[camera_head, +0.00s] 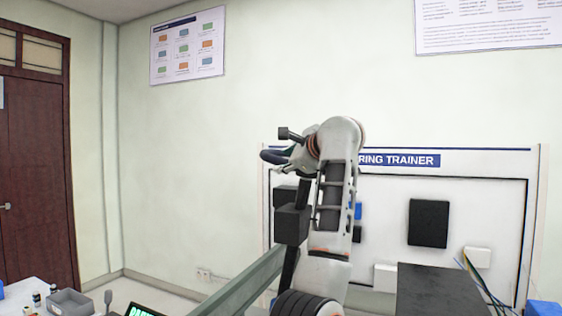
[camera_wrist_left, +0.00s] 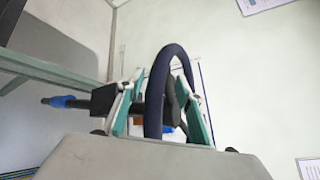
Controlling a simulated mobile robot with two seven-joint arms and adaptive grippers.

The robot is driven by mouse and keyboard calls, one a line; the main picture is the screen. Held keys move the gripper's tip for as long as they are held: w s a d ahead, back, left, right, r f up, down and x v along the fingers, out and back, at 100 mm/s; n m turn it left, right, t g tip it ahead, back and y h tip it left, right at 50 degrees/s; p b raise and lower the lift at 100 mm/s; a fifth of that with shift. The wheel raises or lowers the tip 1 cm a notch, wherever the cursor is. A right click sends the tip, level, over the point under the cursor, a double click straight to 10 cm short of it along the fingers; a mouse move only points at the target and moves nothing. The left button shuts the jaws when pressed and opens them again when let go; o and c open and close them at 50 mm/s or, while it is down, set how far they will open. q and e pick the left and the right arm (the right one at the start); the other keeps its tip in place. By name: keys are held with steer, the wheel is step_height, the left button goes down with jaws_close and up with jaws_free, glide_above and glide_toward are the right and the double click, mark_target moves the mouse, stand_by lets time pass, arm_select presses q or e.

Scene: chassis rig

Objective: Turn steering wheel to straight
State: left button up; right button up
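The steering wheel has a dark blue rim (camera_wrist_left: 153,105), seen nearly edge-on in the left wrist view, with a dark hub and column behind it. In the head view a small part of the wheel (camera_head: 272,156) shows left of my arm; the rest is hidden behind the arm. My left gripper (camera_wrist_left: 160,78) has its two teal-padded fingers apart, one on each side of the near rim. I see gaps between the fingers and the rim, so it looks open around it. In the head view my left gripper (camera_head: 288,146) is partly hidden by its own wrist. My right gripper is not in view.
A white trainer board (camera_head: 460,200) stands behind the arm, with a black panel (camera_head: 428,223) on it. A dark box (camera_head: 440,290) is at front right, near loose wires. A grey bin (camera_head: 70,302) is on a table at lower left.

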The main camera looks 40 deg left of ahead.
arm_select(q)
steer(key=shift+x, duration=1.75)
steer(key=shift+d, duration=0.1)
jaws_close()
steer(key=shift+p, duration=0.3)
